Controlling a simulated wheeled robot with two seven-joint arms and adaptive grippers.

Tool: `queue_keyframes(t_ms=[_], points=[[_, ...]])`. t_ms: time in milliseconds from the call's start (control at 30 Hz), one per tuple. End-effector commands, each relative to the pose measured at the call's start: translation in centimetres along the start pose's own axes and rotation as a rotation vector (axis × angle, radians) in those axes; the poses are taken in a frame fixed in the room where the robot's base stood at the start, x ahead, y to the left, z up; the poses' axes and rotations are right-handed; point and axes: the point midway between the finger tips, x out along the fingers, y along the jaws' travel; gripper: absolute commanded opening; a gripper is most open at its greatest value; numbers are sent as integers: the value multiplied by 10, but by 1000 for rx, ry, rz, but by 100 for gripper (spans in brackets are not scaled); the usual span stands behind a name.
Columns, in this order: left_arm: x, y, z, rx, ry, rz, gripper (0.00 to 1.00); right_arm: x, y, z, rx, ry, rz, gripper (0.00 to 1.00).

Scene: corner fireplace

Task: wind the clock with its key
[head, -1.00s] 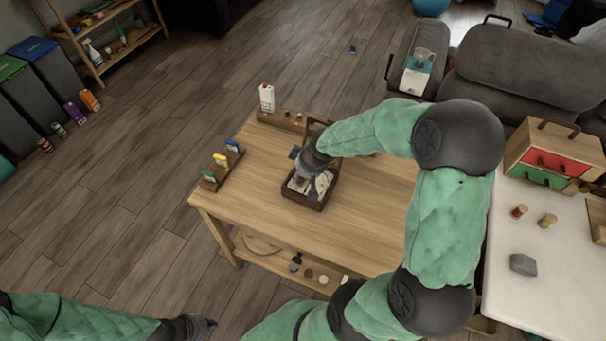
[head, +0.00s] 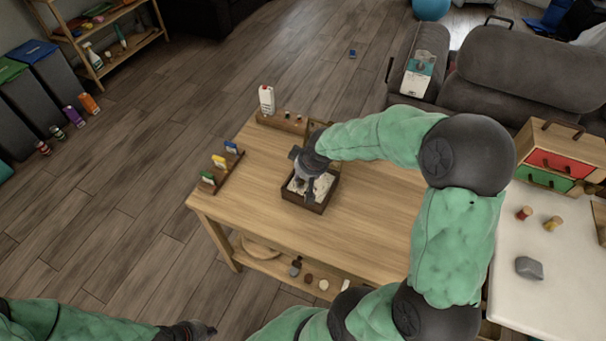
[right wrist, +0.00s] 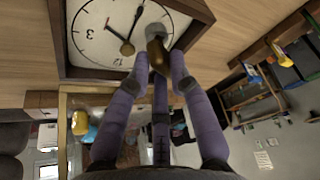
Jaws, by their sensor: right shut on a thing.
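The clock (head: 289,194) lies face up on the wooden table, a square dark frame around a white dial. My right gripper (head: 310,186) is over the dial. In the right wrist view its purple fingers (right wrist: 162,75) are shut on a brass-coloured key (right wrist: 158,54). The key's far end is at a grey round part on the dial; how deep it sits I cannot tell. My left gripper (head: 204,330) is low at the bottom edge, away from the table; its jaws are unclear.
The table (head: 262,228) has a rack with coloured pieces (head: 219,163) at its left and a wooden block (head: 281,121) with a white bottle (head: 266,99) at the back. A white counter (head: 530,300) stands on the right. The tabletop in front of the clock is clear.

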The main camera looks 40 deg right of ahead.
Motion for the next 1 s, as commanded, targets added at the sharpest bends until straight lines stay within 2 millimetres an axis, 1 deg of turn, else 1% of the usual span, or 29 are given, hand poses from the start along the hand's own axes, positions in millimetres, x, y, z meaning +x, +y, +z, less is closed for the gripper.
queue_keyframes(t_ms=[267,633,1000], points=[[3,-1,0,0,0,0,0,0,0,-1,6,2,4,0],[15,-6,-1,0,0,0,0,1,0,0,85,3,38,0],[14,-5,-1,0,0,0,0,0,0,0,248,2,105,0]])
